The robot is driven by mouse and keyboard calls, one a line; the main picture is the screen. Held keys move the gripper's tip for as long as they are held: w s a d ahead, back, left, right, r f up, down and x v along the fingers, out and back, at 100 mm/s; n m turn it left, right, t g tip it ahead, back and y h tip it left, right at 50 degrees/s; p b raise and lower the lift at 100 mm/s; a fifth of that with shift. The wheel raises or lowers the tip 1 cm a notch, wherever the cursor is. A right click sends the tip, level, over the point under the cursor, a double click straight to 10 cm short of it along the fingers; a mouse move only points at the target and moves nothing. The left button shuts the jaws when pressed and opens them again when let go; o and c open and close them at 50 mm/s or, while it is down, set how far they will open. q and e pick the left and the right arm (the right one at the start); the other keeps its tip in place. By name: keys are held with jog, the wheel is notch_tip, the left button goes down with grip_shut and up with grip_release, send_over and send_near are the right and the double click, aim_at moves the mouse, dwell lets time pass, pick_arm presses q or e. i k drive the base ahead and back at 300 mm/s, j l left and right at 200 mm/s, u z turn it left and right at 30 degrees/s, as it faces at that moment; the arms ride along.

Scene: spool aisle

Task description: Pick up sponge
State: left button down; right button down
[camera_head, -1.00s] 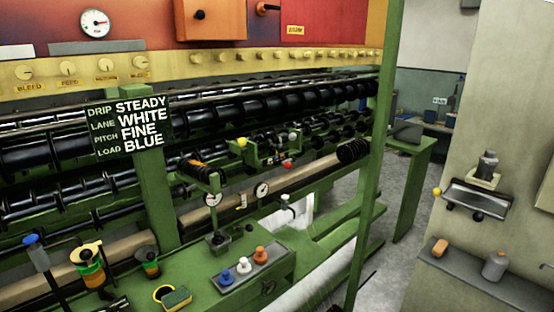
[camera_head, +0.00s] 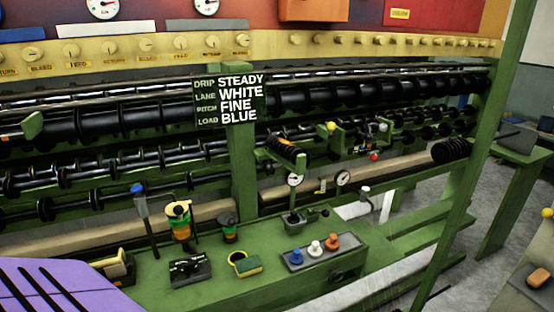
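A small sponge (camera_head: 248,265), dark green on top with a yellow side, lies on the green bench (camera_head: 215,290) in the lower middle of the head view. It sits right by a yellow ring (camera_head: 233,258) with a dark middle; I cannot tell whether they touch. Neither of my grippers is in view.
Left of the sponge are a dark block with knobs (camera_head: 188,268), a yellow-topped spool (camera_head: 180,222) and a blue-topped stick (camera_head: 142,215). Right is a grey tray (camera_head: 345,254) with blue, white and orange pegs. A purple slotted shape (camera_head: 65,288) fills the lower left corner.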

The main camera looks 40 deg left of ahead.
aim_at(252, 264)
jog(key=u, duration=1.4)
